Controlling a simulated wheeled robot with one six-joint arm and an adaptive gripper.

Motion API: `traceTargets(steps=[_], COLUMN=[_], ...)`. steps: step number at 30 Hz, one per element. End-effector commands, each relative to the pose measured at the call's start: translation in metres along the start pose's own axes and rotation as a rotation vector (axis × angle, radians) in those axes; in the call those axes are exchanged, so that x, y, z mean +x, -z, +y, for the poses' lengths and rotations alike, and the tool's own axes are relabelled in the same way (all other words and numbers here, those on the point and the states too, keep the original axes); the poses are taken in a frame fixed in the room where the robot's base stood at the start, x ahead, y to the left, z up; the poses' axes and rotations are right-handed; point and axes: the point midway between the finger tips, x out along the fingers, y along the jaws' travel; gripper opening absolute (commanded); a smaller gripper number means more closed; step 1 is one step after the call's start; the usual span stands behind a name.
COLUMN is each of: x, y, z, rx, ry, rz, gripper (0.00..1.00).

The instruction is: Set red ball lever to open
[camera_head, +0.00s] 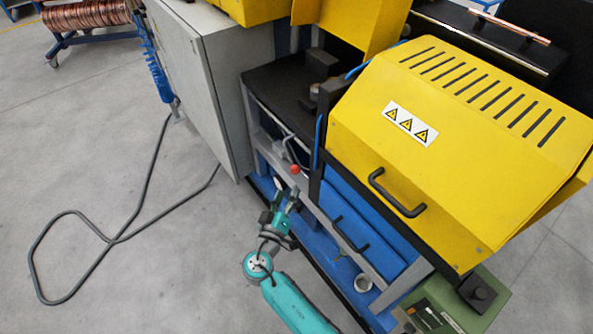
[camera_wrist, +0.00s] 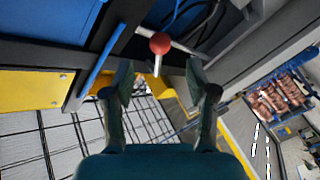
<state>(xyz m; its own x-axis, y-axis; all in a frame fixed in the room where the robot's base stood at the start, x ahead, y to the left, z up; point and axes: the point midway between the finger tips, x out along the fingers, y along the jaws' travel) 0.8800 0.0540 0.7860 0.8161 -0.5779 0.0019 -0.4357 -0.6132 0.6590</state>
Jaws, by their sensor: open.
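The red ball lever (camera_head: 295,169) is a small red ball on a thin metal rod at the front of the machine, left of the yellow hood. In the wrist view the red ball (camera_wrist: 159,43) is at the upper middle, with its pale rod running to the upper left and a short stub below. My gripper (camera_head: 281,197) is just below the ball in the head view. In the wrist view my gripper (camera_wrist: 158,80) is open and empty, its fingers apart on either side of the line to the ball. I cannot tell whether any finger touches the lever.
The yellow hood (camera_head: 450,140) with a black handle stands right of the lever. A grey cabinet (camera_head: 195,85) stands to the left. Blue drawers (camera_head: 365,215) lie below the hood. A dark hose (camera_head: 75,213) lies on the otherwise open floor at left.

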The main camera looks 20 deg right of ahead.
Motion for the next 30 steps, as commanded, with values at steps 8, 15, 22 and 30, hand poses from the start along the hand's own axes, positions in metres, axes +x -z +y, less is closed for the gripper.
traceTargets(steps=[8,15,22,30], x=[0.048,0.083,0.096,0.097], y=[-0.001,-0.001,-0.001,-0.001], z=[0.001,0.000,0.000,0.000], rx=[0.000,-0.002,-0.001,-0.001], ry=[-0.001,0.001,0.002,0.003], rz=[-0.002,-0.001,0.000,0.000], gripper=[0.57,0.57,0.57,0.57])
